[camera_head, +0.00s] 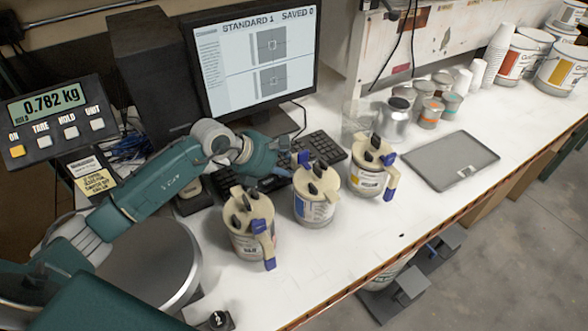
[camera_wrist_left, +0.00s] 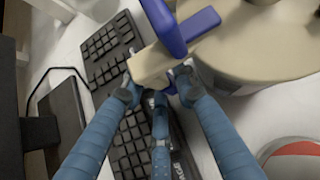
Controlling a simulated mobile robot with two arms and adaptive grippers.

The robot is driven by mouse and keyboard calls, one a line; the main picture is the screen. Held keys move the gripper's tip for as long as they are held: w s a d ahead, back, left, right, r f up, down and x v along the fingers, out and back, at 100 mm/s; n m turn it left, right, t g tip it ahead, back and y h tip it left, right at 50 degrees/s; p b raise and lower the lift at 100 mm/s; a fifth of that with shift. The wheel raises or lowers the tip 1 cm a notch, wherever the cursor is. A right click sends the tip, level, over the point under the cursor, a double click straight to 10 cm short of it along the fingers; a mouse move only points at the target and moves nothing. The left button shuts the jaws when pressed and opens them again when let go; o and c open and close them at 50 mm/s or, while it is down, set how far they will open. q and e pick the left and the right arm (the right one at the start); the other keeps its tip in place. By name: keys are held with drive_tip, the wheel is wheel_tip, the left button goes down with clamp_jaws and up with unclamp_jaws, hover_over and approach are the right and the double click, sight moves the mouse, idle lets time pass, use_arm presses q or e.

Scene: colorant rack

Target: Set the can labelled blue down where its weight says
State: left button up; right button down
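The can with the blue label (camera_head: 312,208) stands upright on the white bench, between the red-labelled can (camera_head: 250,238) and the yellow-labelled can (camera_head: 368,180). Each has a cream lid with a blue-tipped handle. My left gripper (camera_head: 284,168) is at the left of the blue can, by its handle. In the left wrist view, the fingers of my left gripper (camera_wrist_left: 158,88) lie around a cream-and-blue handle (camera_wrist_left: 155,66); whether they grip it is unclear. The scale display (camera_head: 52,97) reads 0.782 kg. The round scale pan (camera_head: 160,275) shows no can. My right gripper is not visible.
A keyboard (camera_head: 318,147) lies behind the cans, before a monitor (camera_head: 255,55). A grey tray (camera_head: 450,160) lies at right. Small tins (camera_head: 431,112) stand behind it. A marker numbered 2 (camera_head: 217,319) is near the pan. The bench front edge is close to the cans.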

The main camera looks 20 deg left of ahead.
use_arm(q)
drive_tip(key=shift+o, duration=0.4)
drive_tip(key=shift+r, duration=0.15)
drive_tip(key=shift+s+a+r, duration=0.1)
drive_tip(key=shift+a, duration=0.05)
drive_tip(key=b+v, duration=0.3)
drive_tip(key=v, duration=0.8)
drive_tip(key=shift+s+r, duration=0.25)
drive_tip(key=shift+r, duration=0.05)
drive_tip(key=shift+a, duration=0.1)
